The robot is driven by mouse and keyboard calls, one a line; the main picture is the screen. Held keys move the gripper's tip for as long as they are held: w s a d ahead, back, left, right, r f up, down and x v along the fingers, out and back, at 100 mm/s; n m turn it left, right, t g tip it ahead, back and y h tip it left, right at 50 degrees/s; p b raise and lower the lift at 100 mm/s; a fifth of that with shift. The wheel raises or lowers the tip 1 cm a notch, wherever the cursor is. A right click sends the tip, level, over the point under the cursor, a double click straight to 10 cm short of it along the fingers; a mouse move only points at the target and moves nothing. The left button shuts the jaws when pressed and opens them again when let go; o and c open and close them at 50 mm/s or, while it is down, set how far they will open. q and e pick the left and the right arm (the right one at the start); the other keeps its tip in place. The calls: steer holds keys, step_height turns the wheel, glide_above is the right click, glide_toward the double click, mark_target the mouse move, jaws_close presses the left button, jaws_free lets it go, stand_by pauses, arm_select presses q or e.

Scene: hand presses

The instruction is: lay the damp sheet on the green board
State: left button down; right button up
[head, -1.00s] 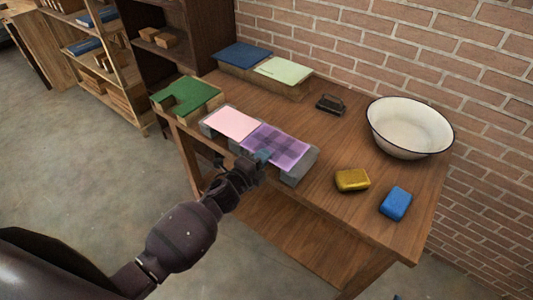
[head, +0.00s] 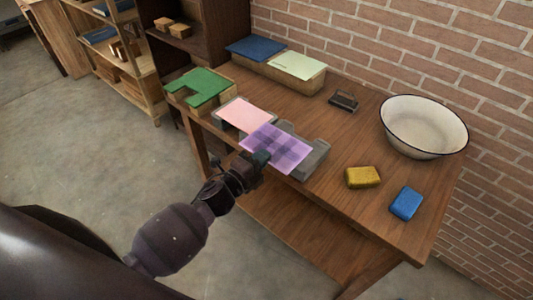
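A translucent purple sheet with a darker checked pattern (head: 284,142) is at the table's front edge, partly over a grey block (head: 314,160). My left gripper (head: 262,158) is at the sheet's near edge and appears shut on it; its fingers are small and dark. The sheet overhangs the block towards the front and left. The green board (head: 198,82), with a notch in its near side, lies on a wooden block at the table's left end. A pink sheet (head: 243,114) lies between the two, on a grey support. My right gripper is not in view.
A blue board (head: 254,48) and a pale green sheet (head: 298,65) lie on wooden blocks at the back. A dark metal tool (head: 343,101), a white basin (head: 424,125), a yellow block (head: 363,177) and a blue block (head: 406,203) stand to the right.

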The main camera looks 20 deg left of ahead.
arm_select(q)
steer(key=v, duration=1.3)
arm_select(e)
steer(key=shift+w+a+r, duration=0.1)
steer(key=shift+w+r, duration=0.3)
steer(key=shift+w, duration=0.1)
arm_select(q)
steer(key=shift+s, duration=0.1)
steer(key=w+d+r+n+t+y+b, duration=0.1)
steer(key=w+d+r+n+y+b, duration=0.1)
steer(key=w+r+y, duration=0.4)
steer(key=shift+w+d+r+n+b, duration=0.35)
steer(key=shift+w+r+n+b, duration=0.15)
steer(key=shift+w+r+n, duration=0.45)
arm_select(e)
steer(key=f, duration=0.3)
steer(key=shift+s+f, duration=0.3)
